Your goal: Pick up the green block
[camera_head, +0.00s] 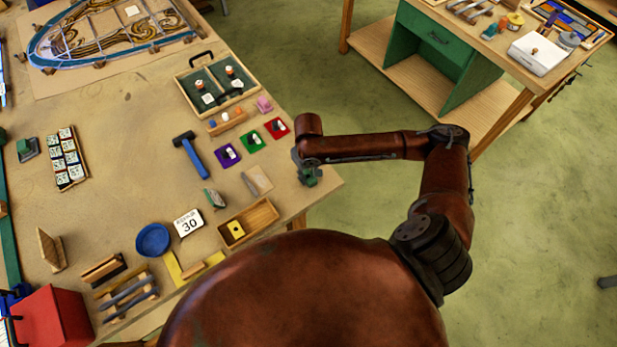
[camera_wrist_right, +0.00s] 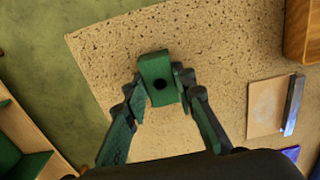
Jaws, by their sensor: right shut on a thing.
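The green block (camera_wrist_right: 157,66) has a dark round hole in its face. It sits between the fingertips of my right gripper (camera_wrist_right: 158,91) in the right wrist view, and the gripper is shut on it. In the head view the right gripper (camera_head: 308,178) is over the table's right corner, with the green block (camera_head: 311,181) showing small at its tips. I cannot tell whether the block touches the table (camera_head: 330,184). My left gripper is not in view.
Left of the right gripper lie a flat tan piece (camera_head: 257,180) and coloured squares, one of them green (camera_head: 251,142). A wooden tray (camera_head: 262,217) with a yellow block is nearer. A blue-handled hammer (camera_head: 191,158) lies further left. A second bench (camera_head: 470,60) stands at the back right, across open floor.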

